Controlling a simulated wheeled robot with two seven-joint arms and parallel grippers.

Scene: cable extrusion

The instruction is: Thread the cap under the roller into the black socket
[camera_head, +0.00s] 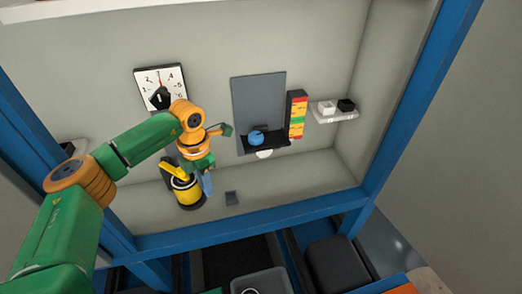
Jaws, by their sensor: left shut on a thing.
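My left gripper (206,172) points down beside a yellow and black cylinder (188,192) at the back left of the bench. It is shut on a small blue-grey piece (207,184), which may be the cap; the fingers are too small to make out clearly. A blue rounded part (257,136) sits on a black ledge of the grey wall panel (258,95). I cannot tell which part is the roller. My right gripper is not in view.
A dial (160,85) hangs on the back wall above my wrist. A red, yellow and green stack (297,115) stands beside the panel. A right shelf (335,115) holds a white and a black block. Blue frame beams (250,212) edge the bench. The bench's right part is clear.

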